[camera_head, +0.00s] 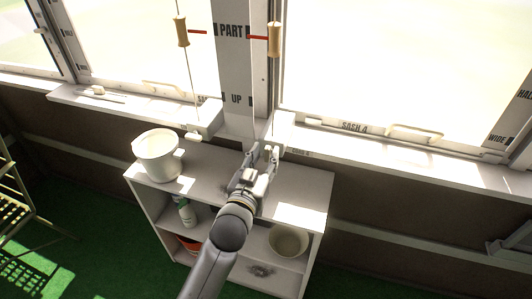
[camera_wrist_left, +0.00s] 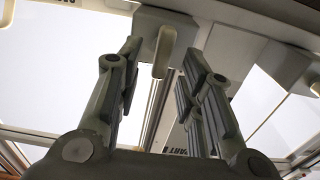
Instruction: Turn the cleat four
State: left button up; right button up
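My left gripper (camera_head: 262,153) is raised at the window ledge, above the back of the shelf unit. In the left wrist view its two fingers (camera_wrist_left: 161,68) are spread apart. A cream cleat lever (camera_wrist_left: 164,50) on a pale block (camera_wrist_left: 150,22) shows in the gap between the fingertips, with no clear contact. In the head view the gripper largely hides this cleat. Another small pale fitting (camera_head: 193,136) sits below the left cord, and part of a similar one (camera_wrist_left: 315,88) shows at the right edge of the wrist view. My right gripper is not in view.
The white shelf unit (camera_head: 308,205) holds a white bucket (camera_head: 157,156) on top, and a bottle (camera_head: 187,212) and a bowl (camera_head: 288,241) inside. Two cords with wooden toggles (camera_head: 181,31) (camera_head: 274,39) hang by the window post (camera_head: 232,75). A ladder-like frame (camera_head: 14,200) stands left.

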pick_arm(q)
jog(key=shift+x, duration=0.85)
grip_shut()
